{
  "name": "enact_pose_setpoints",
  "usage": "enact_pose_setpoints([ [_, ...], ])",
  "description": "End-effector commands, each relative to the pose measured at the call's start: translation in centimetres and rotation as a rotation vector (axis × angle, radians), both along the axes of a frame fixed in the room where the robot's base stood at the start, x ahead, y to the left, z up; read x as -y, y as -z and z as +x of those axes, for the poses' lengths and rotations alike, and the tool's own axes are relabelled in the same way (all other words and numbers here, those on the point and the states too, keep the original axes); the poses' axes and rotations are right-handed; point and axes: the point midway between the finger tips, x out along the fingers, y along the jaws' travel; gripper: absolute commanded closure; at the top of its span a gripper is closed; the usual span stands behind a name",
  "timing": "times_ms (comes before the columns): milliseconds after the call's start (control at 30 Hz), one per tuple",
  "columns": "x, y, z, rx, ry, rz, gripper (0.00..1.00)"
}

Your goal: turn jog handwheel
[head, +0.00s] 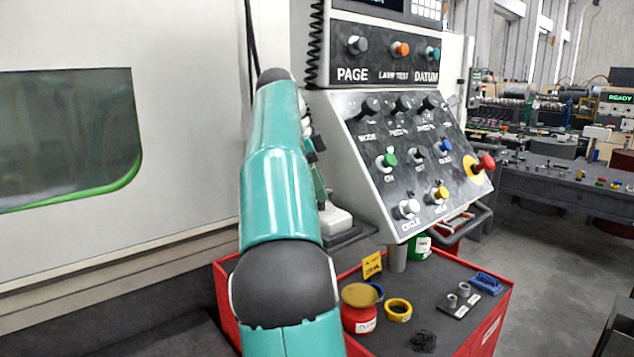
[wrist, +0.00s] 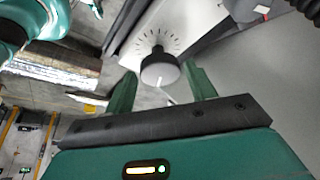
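In the wrist view a dark round knob (wrist: 159,68) with a white pointer line stands on a pale face with a ring of tick marks; it looks like the jog handwheel. My gripper (wrist: 160,80) is open, its two green fingers spread on either side of the knob's near end. Gaps show between the knob and both fingers, and nothing is held. How deep the knob sits between the tips is hard to tell. In the head view my arm hides the handwheel and most of my gripper.
The sloped control panel (head: 400,150) carries several knobs and a red emergency button (head: 485,163). A red cart (head: 500,325) below holds a red jar (head: 359,317), a yellow ring (head: 398,310) and a blue-handled tool (head: 487,283). A machine wall is at left; open floor lies right.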

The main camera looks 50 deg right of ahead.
Motion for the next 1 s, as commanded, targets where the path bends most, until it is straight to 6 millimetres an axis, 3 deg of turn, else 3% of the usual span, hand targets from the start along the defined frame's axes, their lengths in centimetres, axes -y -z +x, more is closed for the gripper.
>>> enact_pose_setpoints([
  [467,-0.11,-0.16,-0.06,0.004,-0.056,-0.003,0.34],
  [1000,-0.31,-0.20,-0.72,0.006,-0.727,-0.003,0.34],
])
